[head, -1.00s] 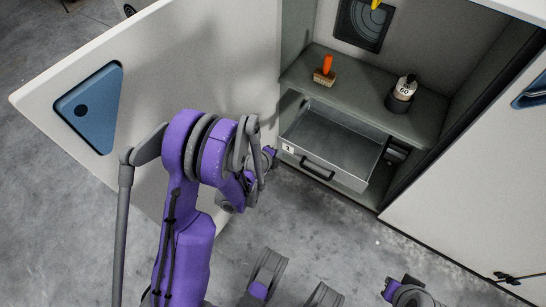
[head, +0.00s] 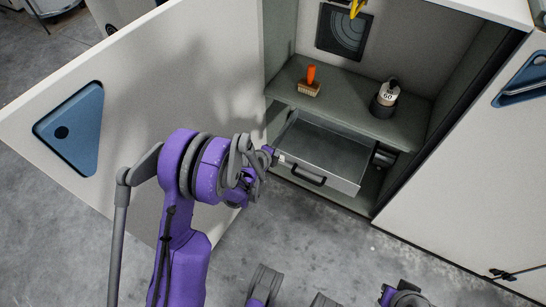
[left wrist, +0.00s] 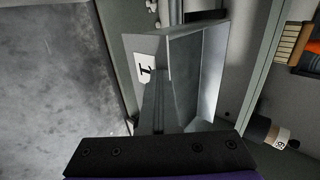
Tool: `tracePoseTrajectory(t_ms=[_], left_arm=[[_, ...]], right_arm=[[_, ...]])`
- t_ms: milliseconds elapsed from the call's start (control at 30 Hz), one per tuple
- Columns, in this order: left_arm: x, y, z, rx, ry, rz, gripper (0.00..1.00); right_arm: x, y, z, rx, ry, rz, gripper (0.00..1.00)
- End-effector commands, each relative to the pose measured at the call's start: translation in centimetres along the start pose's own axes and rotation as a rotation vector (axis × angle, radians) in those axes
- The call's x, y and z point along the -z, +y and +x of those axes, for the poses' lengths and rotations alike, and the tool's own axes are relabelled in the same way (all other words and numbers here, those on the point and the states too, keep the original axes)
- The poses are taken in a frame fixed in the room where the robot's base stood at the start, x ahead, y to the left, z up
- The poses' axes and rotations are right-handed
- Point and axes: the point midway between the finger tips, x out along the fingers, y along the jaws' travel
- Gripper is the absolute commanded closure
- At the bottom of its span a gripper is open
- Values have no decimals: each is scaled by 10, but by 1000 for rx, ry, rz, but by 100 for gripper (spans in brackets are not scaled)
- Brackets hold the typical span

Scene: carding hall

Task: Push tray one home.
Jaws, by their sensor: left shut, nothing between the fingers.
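Tray one (head: 332,147) is an open grey metal drawer in the lower compartment of the cabinet. It sticks out from under the shelf, with a dark handle (head: 308,178) on its front. In the left wrist view its white label (left wrist: 147,68) reads 1. My left gripper (head: 271,154) is shut and empty, at the left end of the tray's front near the label. I cannot tell whether it touches the tray. My right gripper is not clearly in view.
An orange-handled brush (head: 310,84) and a dark-based bottle marked 60 (head: 385,98) stand on the shelf (head: 345,108) above the tray. A white door (head: 190,75) stands open at left, behind my arm. Grey floor (head: 310,235) in front is mostly clear.

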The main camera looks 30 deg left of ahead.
Motion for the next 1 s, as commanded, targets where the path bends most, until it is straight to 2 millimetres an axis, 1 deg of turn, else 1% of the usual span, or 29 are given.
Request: tracePoseTrajectory(t_ms=[200,400,600,800,1000], left_arm=[[1,-39,42,1,2,0,100],[0,-78,85,1,1,0,100],[1,-109,119,1,1,0,100],[0,-128,139,1,0,0,100],[0,-134,145,1,-1,0,100]], right_arm=[[1,0,-3,0,1,0,100],[0,0,-2,0,0,0,100],[0,0,2,0,-1,0,100],[-1,0,5,0,-1,0,100],[-1,0,6,0,-1,0,100]])
